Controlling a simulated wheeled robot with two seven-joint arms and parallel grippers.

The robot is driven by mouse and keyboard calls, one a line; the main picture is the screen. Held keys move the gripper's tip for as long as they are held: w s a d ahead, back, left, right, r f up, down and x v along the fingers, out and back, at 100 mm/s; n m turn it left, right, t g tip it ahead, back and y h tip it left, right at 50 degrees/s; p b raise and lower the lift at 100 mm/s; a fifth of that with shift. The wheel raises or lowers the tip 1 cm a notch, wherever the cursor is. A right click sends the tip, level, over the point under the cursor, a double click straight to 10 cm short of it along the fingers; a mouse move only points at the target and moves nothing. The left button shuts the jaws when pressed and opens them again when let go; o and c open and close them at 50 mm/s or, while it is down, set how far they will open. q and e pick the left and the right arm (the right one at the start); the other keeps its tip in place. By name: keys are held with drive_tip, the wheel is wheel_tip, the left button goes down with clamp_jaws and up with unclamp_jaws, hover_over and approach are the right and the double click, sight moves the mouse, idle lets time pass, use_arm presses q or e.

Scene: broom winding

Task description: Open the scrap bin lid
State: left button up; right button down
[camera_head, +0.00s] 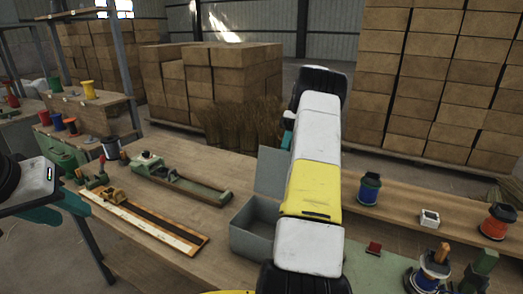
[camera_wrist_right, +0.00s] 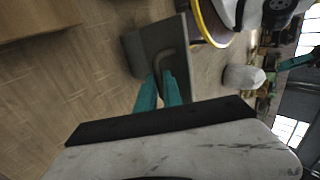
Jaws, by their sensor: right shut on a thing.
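The scrap bin (camera_head: 250,229) is a grey box on the workbench, in the middle of the head view. Its grey lid (camera_head: 270,172) stands raised, roughly upright, and the open top shows. My right arm covers the right part of both. In the right wrist view, the teal fingers of my right gripper (camera_wrist_right: 158,88) are shut on the dark bent handle (camera_wrist_right: 165,56) of the lid (camera_wrist_right: 181,48). In the head view this gripper is mostly hidden behind its arm. My left gripper (camera_head: 62,206) is at the left edge, away from the bin; its finger gap is unclear.
A green and wooden fixture (camera_head: 182,180) and a long dark-and-white strip (camera_head: 145,222) lie left of the bin. Blue (camera_head: 369,188) and red (camera_head: 497,221) spools stand to the right. Stacked boxes (camera_head: 215,80) and straw bundles (camera_head: 240,123) are behind the bench.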

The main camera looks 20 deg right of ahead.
drive_tip(key=shift+w+d+f, duration=0.2)
drive_tip(key=shift+d+f, duration=0.05)
drive_tip(key=shift+d, duration=0.2)
drive_tip(key=c, duration=1.8)
unclamp_jaws()
drive_tip(key=o, duration=0.3)
drive_tip(key=shift+w+d+f, duration=0.1)
drive_tip(key=shift+d, duration=0.05)
drive_tip(key=shift+a, duration=0.25)
